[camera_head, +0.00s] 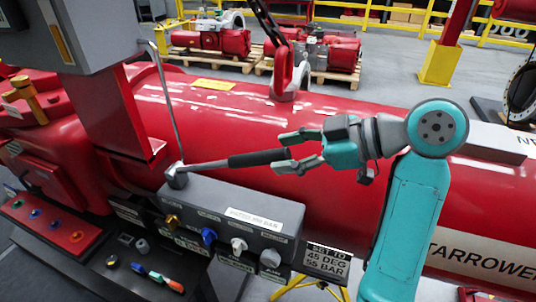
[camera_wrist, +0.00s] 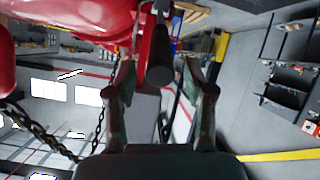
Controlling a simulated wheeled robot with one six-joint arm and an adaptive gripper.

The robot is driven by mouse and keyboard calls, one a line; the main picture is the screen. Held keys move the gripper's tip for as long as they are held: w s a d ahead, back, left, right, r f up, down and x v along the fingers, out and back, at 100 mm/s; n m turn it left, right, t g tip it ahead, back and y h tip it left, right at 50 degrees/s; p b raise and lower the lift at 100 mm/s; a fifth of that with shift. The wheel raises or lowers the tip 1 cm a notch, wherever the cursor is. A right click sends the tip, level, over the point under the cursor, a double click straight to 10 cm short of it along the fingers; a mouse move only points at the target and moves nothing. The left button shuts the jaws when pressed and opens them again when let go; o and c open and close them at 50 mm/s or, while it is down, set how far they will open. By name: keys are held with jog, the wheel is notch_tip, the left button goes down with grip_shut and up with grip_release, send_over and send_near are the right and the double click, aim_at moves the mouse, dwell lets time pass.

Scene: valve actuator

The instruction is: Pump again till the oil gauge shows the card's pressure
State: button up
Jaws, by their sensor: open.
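The pump lever (camera_head: 215,165) has a bare metal rod and a black grip (camera_head: 255,158). It runs nearly level from a pivot on the grey pump block (camera_head: 225,205). My gripper (camera_head: 281,154) is open, its fingers on either side of the grip's end. In the wrist view the grip's round end (camera_wrist: 160,77) lies between the two open fingers of my gripper (camera_wrist: 163,72); contact is not clear. The card (camera_head: 328,262) reads "SET TO 45 DEG 55 BAR". I cannot make out an oil gauge face or needle.
The pump block has several knobs, including a blue one (camera_head: 208,237), and a label (camera_head: 254,218). The big red actuator body (camera_head: 330,130) lies close behind my gripper. A thin upright metal rod (camera_head: 167,100) and a grey box (camera_head: 80,30) stand at the left.

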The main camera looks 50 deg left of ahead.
jog(key=v, duration=0.6)
dwell(0.5)
